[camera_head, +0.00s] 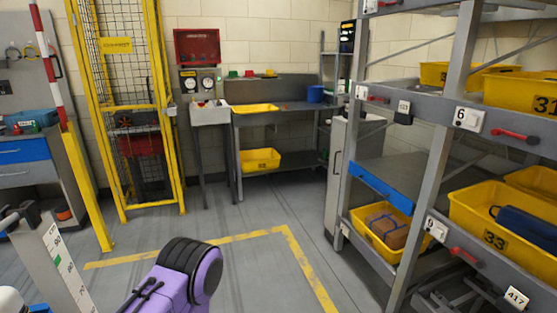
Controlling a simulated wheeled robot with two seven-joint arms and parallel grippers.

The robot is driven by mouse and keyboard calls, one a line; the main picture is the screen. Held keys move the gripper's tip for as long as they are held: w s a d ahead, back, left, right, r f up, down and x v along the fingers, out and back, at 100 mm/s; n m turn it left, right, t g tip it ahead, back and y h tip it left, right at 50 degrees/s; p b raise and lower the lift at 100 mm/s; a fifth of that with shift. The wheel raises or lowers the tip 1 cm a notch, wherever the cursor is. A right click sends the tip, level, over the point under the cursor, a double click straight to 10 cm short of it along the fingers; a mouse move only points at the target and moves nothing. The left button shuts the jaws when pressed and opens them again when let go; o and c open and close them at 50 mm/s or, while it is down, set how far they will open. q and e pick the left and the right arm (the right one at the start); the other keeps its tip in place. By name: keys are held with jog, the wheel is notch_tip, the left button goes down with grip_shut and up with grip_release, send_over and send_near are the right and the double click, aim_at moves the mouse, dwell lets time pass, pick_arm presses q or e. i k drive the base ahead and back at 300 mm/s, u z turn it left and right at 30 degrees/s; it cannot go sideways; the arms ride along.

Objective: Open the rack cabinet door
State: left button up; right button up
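A narrow grey cabinet (352,140) stands at the left end of the shelving rack, beyond its near uprights. A dark vertical handle (337,164) shows on its side facing left. The door appears shut, but its edges are too small to make out clearly. The rack upright hides part of the cabinet's right side. Neither of my grippers is in view, so nothing of mine is seen near the handle.
The rack (440,150) at right holds several yellow bins. A numbered post (65,265) is at left. Grey floor (255,265) with yellow lines lies clear before the cabinet. A workbench (275,107) stands behind.

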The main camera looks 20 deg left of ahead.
aim_at(339, 131)
jog(key=u, duration=0.75)
jog(key=i, duration=1.1)
jog(key=u, duration=0.5)
jog(key=i, duration=1.25)
jog(key=z, duration=0.85)
jog(key=i, duration=0.85)
jog(key=z, duration=0.85)
